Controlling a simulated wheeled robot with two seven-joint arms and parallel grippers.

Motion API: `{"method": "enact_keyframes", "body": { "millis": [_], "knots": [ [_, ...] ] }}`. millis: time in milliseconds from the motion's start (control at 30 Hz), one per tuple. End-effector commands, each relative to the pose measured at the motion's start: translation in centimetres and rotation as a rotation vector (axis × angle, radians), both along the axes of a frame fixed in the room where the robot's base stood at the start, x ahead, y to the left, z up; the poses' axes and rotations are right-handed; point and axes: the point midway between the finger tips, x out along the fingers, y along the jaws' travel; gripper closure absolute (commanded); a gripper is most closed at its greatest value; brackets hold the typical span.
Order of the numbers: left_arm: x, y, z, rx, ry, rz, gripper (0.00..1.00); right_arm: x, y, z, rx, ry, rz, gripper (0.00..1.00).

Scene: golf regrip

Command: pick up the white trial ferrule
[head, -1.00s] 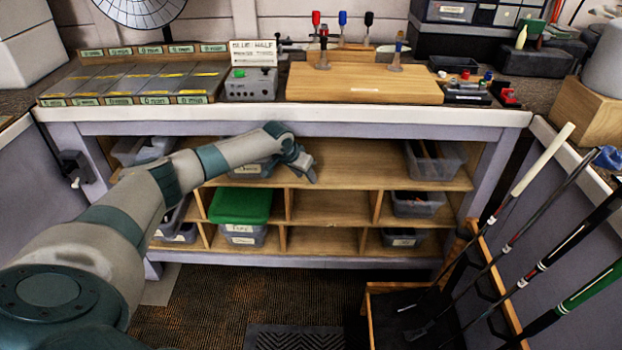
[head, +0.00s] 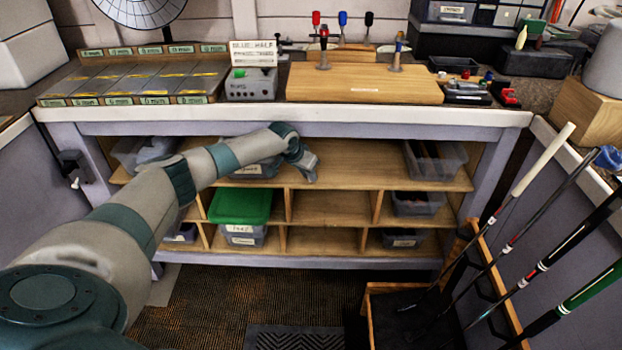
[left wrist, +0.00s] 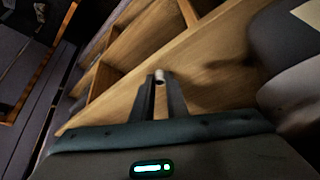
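My left gripper (head: 309,175) reaches from the left over the upper shelf of the bench. Its fingers point down toward the wooden board. In the left wrist view, the two dark fingers (left wrist: 160,82) are close together. A small pale cylinder, seemingly the white trial ferrule (left wrist: 160,75), shows between the fingertips and appears to touch both. Whether it is clear of the shelf cannot be told. The ferrule is too small or hidden in the head view. My right gripper is not in view.
The upper shelf (head: 370,165) is bare right of the hand as far as a clear bin (head: 436,160). A labelled bin (head: 258,170) sits just left of the hand. The white bench edge (head: 300,115) runs above it. Golf clubs (head: 530,180) lean at the right.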

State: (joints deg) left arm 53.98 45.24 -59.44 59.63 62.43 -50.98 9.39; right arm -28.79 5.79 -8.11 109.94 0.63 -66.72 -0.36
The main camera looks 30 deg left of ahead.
Motion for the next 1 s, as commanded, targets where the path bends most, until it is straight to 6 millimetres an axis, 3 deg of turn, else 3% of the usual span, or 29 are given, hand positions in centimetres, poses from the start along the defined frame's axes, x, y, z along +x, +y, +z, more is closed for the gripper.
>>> {"method": "enact_keyframes", "body": {
  "millis": [467, 700, 1000],
  "knots": [
    [0.0, 0.0, 0.1, 0.000, 0.000, 0.000, 1.00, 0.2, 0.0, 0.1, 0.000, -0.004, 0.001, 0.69],
    [0.0, 0.0, 1.7, 0.001, -0.002, -0.002, 1.00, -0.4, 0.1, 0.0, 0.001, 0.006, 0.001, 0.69],
    [-3.9, 0.2, 1.4, 0.002, 0.002, -0.002, 1.00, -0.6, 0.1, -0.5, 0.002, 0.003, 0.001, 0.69]
  ]
}}
